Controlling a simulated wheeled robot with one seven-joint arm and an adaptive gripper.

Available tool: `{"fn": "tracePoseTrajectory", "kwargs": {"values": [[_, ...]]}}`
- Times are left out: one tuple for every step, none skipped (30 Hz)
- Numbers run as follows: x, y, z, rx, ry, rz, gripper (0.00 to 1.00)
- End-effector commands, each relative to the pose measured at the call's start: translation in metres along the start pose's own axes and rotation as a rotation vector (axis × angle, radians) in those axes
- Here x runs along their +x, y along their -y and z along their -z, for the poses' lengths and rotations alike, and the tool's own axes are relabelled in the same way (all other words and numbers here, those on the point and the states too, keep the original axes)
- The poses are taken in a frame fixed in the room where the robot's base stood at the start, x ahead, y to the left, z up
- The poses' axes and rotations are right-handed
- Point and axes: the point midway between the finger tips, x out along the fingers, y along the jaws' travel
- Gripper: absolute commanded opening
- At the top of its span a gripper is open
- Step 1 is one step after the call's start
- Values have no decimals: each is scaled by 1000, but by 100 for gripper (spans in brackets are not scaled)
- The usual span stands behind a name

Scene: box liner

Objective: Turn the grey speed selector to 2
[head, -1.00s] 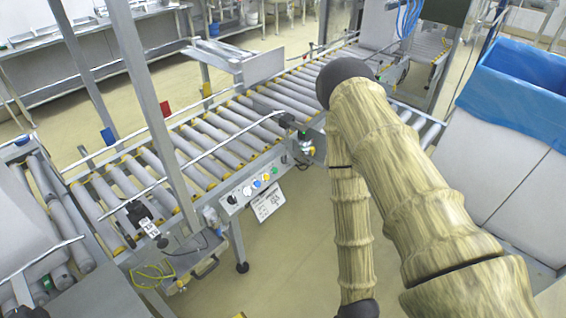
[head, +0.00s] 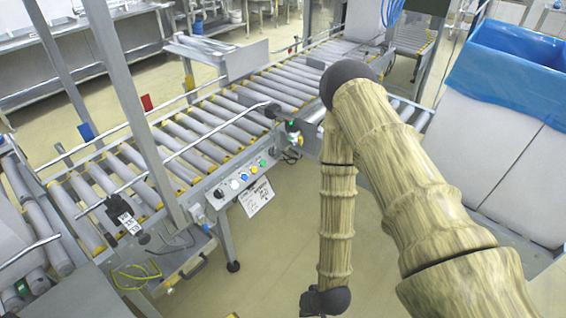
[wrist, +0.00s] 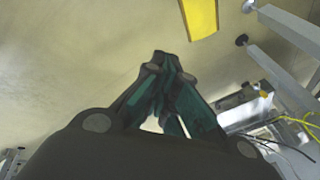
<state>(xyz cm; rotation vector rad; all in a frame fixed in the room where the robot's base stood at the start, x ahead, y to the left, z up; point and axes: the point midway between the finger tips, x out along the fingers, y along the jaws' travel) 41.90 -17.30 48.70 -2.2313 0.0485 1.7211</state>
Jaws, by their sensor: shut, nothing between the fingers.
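The control panel (head: 242,180) is on the near side of the roller conveyor, left of my arm in the head view. It carries a dark round knob (head: 219,193) at its left end, then a white, a blue (head: 244,177), a yellow and a green button. I cannot tell at this size which control is the grey speed selector or where it points. In the wrist view my gripper (wrist: 161,58) is shut and empty, its fingertips together over bare floor.
A white label (head: 256,196) hangs below the panel. The conveyor (head: 190,150) has grey rollers and upright metal posts. A blue-lined bin (head: 500,140) stands at the right. In the wrist view, a yellow piece (wrist: 200,15), metal legs and yellow wires (wrist: 296,128) show around the gripper.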

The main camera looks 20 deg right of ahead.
Motion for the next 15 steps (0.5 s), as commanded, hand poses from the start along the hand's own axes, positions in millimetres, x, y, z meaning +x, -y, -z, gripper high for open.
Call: {"fn": "tracePoseTrajectory", "kwargs": {"values": [[29, 7, 14, 41, -46, 40, 0], [39, 14, 23, 67, -71, 65, 0], [51, 21, 36, 101, -106, 96, 0], [60, 27, 46, 126, -131, 123, 0], [68, 33, 56, 151, -156, 148, 0], [79, 40, 70, 185, -190, 182, 0], [86, 46, 79, 211, -213, 209, 0], [93, 51, 90, 238, -238, 235, 0], [102, 57, 104, 272, -269, 271, 0], [108, 62, 115, 298, -294, 299, 0], [114, 66, 126, 323, -316, 327, 0], [121, 72, 141, 358, -348, 364, 0], [125, 76, 151, 384, -369, 394, 0], [130, 79, 162, 410, -393, 422, 0], [135, 84, 177, 444, -422, 462, 0]]}}
